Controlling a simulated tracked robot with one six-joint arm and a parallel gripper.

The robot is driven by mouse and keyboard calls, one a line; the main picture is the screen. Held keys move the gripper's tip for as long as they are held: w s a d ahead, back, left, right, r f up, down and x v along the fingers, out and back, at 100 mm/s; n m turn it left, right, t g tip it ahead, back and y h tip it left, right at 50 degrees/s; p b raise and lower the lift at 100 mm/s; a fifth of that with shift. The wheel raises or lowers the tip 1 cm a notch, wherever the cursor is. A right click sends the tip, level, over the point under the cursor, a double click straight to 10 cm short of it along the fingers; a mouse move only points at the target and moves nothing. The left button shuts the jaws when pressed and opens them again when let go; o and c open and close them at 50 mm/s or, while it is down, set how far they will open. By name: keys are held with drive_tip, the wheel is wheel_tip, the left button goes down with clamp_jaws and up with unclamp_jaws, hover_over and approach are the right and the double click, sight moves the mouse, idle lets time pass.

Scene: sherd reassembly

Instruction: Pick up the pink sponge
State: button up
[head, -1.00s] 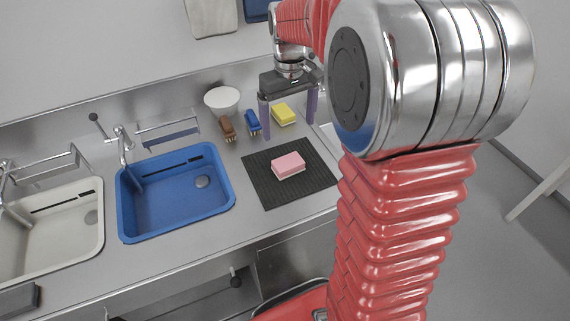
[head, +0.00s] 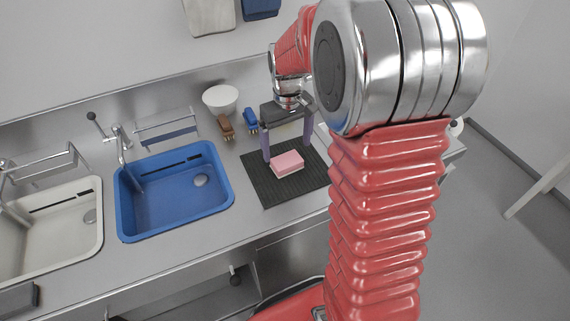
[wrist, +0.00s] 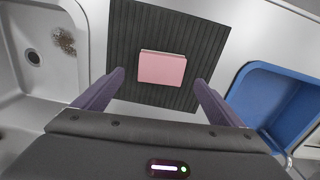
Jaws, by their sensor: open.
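The pink sponge (head: 287,164) lies flat on a dark ribbed mat (head: 264,188) on the counter. It also shows in the wrist view (wrist: 162,68), on the mat ahead of the fingertips and roughly centred between them. My gripper (head: 287,151) is open and empty. In the head view its two purple-grey fingers point down over the back part of the mat, close to the sponge. In the wrist view the fingers (wrist: 158,76) stand wide apart, one to each side of the sponge's near edge, with no contact visible.
A blue sink (head: 170,220) is left of the mat, a white sink (head: 50,235) further left. A brown brush (head: 226,127), a blue brush (head: 250,119) and a white bowl (head: 220,98) stand behind the mat. My red arm covers the right side.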

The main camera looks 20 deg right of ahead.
sight(287, 159)
drive_tip(key=shift+s+a+f, duration=0.1)
drive_tip(key=shift+f, duration=1.2)
drive_tip(key=shift+s+f, duration=0.1)
drive_tip(key=shift+f, duration=1.2)
drive_tip(key=c, duration=1.1)
drive_tip(key=shift+r, duration=0.15)
wheel_tip(287, 159, up, 10)
drive_tip(key=shift+f, duration=0.1)
